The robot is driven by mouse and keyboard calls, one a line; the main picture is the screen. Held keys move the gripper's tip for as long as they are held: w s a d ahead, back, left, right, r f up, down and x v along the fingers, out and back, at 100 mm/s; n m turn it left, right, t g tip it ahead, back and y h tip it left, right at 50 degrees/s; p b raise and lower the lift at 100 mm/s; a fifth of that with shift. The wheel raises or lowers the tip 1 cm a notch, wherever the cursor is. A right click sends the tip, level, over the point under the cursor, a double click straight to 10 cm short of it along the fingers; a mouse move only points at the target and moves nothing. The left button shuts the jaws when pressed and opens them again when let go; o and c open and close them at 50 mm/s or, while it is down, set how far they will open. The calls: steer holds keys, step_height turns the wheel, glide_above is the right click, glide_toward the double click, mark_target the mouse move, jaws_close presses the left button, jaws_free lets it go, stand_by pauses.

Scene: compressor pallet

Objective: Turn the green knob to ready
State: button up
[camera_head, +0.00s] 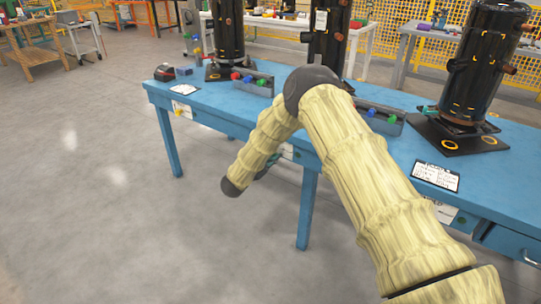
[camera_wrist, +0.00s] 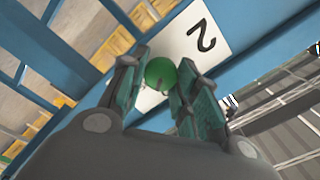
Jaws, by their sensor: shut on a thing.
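The green knob (camera_wrist: 160,74) shows in the wrist view as a round ball in front of a white plate marked 2 (camera_wrist: 198,42), on the blue table's front edge. My gripper (camera_wrist: 163,72) has one finger on each side of the knob and is shut on it. The knob's pointer and any ready mark cannot be made out. In the head view my arm hides the knob and most of my gripper (camera_head: 264,172), which is low at the table's front edge.
The blue table (camera_head: 222,101) carries black compressors, including one at the right (camera_head: 478,65), a grey tray with coloured knobs (camera_head: 252,83) and a printed card (camera_head: 436,177). Table legs (camera_head: 307,210) stand near my gripper. The grey floor at the left is clear.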

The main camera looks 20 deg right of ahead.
steer(key=m, duration=0.2)
steer(key=m+b, duration=0.1)
steer(key=m, duration=0.3)
steer(key=shift+s+f+b, duration=0.15)
steer(key=shift+f+b, duration=0.15)
steer(key=shift+f, duration=0.05)
steer(key=shift+m, duration=0.3)
steer(key=o, duration=1)
steer(key=shift+d+r, duration=0.1)
steer(key=shift+r, duration=0.1)
steer(key=v, duration=1.2)
